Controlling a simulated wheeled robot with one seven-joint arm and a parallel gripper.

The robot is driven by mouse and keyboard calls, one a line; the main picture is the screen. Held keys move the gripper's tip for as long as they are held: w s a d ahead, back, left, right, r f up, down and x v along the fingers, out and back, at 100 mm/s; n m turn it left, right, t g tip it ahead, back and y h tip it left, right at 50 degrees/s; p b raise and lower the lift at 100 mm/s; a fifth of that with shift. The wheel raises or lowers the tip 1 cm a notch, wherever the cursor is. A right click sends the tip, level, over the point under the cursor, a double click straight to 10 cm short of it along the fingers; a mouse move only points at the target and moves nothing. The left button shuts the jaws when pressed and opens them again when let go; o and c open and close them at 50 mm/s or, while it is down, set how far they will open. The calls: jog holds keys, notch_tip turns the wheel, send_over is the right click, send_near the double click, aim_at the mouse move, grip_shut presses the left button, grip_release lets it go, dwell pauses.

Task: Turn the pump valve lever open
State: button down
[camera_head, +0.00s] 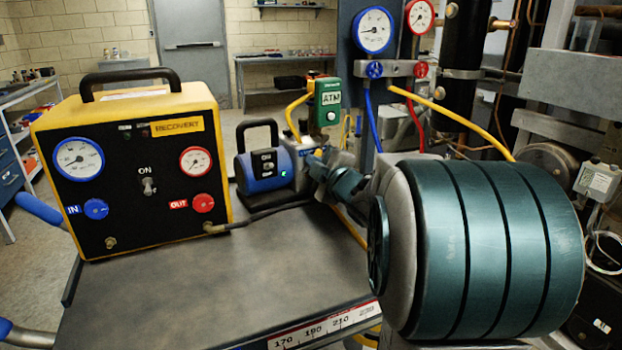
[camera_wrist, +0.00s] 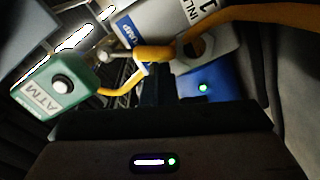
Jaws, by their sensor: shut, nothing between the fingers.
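The blue vacuum pump (camera_head: 262,170) stands on the cart top, with a black handle and a green light. Its grey valve block (camera_wrist: 205,45) carries a blue PUMP label (camera_wrist: 125,31) in the wrist view. The pump valve lever cannot be clearly told apart from the fittings and yellow hose there. My gripper (camera_wrist: 160,80) is shut and empty, its dark fingertips close to the block below the PUMP label; touching or apart cannot be told. In the head view my gripper (camera_head: 318,168) is at the pump's right side, partly hidden by my wrist.
A green ATM box (camera_head: 328,101) is above the pump; a yellow hose (camera_wrist: 250,14) crosses near my fingers. The yellow recovery machine (camera_head: 140,165) stands at left. Blue (camera_head: 374,30) and red (camera_head: 420,16) gauges are behind. The cart top (camera_head: 215,285) is clear in front.

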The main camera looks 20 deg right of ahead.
jog(key=shift+w+d+f+n+b, duration=0.1)
jog(key=shift+d+f+n+b, duration=0.3)
jog(key=shift+n+b, duration=0.6)
jog(key=shift+d+f+n+b, duration=0.4)
jog(key=shift+n+b, duration=0.3)
jog(key=shift+b, duration=0.5)
jog(key=shift+d+r, duration=0.1)
jog(key=shift+r, duration=0.1)
